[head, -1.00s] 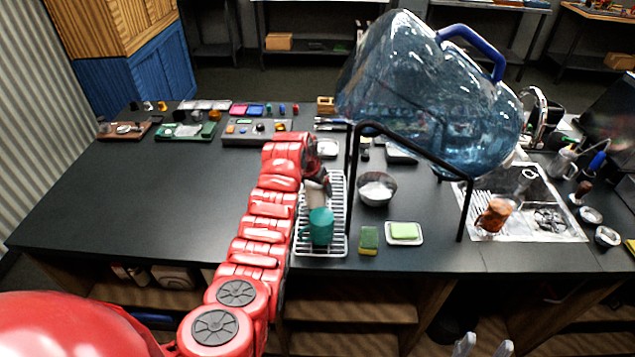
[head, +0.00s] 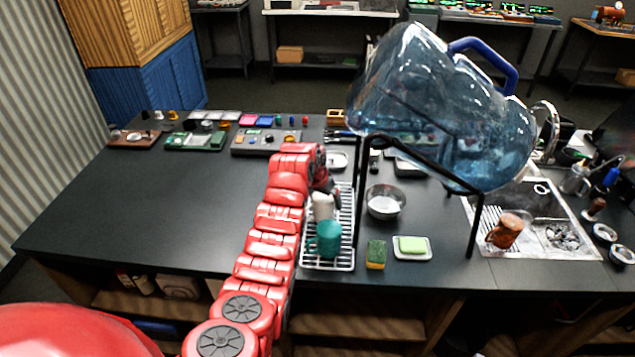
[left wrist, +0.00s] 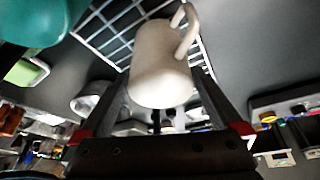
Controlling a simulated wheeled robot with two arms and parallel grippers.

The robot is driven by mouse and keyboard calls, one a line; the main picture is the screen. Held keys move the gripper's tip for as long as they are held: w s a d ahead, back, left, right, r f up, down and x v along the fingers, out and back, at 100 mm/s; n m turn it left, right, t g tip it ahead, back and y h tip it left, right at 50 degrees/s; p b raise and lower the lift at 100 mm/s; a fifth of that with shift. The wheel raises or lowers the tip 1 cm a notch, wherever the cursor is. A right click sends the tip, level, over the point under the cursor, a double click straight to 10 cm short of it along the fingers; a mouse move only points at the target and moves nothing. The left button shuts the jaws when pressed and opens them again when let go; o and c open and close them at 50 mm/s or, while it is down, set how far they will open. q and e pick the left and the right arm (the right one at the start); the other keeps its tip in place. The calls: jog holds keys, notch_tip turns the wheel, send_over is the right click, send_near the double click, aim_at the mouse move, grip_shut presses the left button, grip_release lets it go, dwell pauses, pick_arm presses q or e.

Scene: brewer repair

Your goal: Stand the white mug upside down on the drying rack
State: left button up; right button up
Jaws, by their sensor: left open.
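The white mug (head: 323,206) stands on the white wire drying rack (head: 346,262), behind a teal mug (head: 329,240). In the left wrist view the white mug (left wrist: 162,62) shows its smooth closed end towards me and its handle at the upper right, so it looks upside down. The rack's wires (left wrist: 118,22) lie beyond it. My left gripper (head: 327,186) is at the mug's far side in the head view. In the wrist view its fingers (left wrist: 160,105) are open, one on either side of the mug; contact is not clear. My right gripper is not in view.
A large blue water jug (head: 440,110) leans on a black stand (head: 476,225) just right of the rack. A metal bowl (head: 385,202), a sponge (head: 376,254) and a soap dish (head: 412,252) are nearby. The counter's left part is clear.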

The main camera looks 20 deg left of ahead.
pick_arm(q)
jog(key=b+v, duration=0.3)
jog(key=v, duration=0.3)
jog(key=shift+a+r, duration=0.1)
jog(key=p+v, duration=0.6)
jog(key=v, duration=0.4)
jog(key=shift+p, duration=0.4)
jog(key=shift+s, duration=0.1)
